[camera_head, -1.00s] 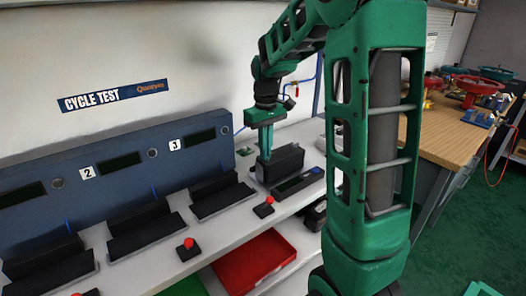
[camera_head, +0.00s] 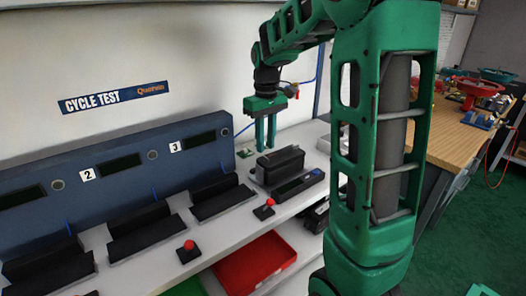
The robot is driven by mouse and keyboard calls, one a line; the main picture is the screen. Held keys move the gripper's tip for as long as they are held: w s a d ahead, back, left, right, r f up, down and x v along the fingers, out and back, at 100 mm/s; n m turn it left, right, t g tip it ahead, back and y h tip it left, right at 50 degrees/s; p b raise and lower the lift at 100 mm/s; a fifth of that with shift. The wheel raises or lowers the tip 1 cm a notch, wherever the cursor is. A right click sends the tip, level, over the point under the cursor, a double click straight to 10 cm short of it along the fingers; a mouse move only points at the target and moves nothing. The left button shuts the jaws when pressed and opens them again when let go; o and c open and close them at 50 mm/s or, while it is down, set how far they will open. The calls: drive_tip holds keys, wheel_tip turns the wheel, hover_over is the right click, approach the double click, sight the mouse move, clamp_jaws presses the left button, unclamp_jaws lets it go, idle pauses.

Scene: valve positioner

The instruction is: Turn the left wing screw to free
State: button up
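A black box-shaped device (camera_head: 280,165), seemingly the valve positioner, stands on the white bench to the right of the blue test panel. No wing screw can be made out on it at this size. My gripper (camera_head: 265,149) points down over the left end of the device. Its two green fingers show a gap between them, with nothing visible in it. The fingertips are close to the device's top in the picture; whether they touch it cannot be told.
A dark unit with a small display (camera_head: 298,186) lies in front of the device. A red push button (camera_head: 269,203) stands at the bench front. The blue panel (camera_head: 120,165) with black cradles runs left. A red bin (camera_head: 255,262) sits below. A wooden workbench (camera_head: 450,135) is at right.

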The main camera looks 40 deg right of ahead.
sight(265, 157)
wheel_tip(265, 157, up, 7)
idle(0.3)
drive_tip(key=shift+f, duration=0.1)
idle(0.4)
drive_tip(key=s+a+f+m, duration=0.1)
drive_tip(key=s+f+m, duration=0.2)
drive_tip(key=s, duration=1.1)
drive_tip(key=s+a+f+m, duration=0.1)
drive_tip(key=s+f+m, duration=0.3)
drive_tip(key=s+f, duration=0.4)
drive_tip(key=s, duration=0.6)
drive_tip(key=shift+s+a, duration=0.35)
drive_tip(key=shift+s, duration=0.05)
drive_tip(key=shift+w+f, duration=0.3)
drive_tip(key=shift+w, duration=0.3)
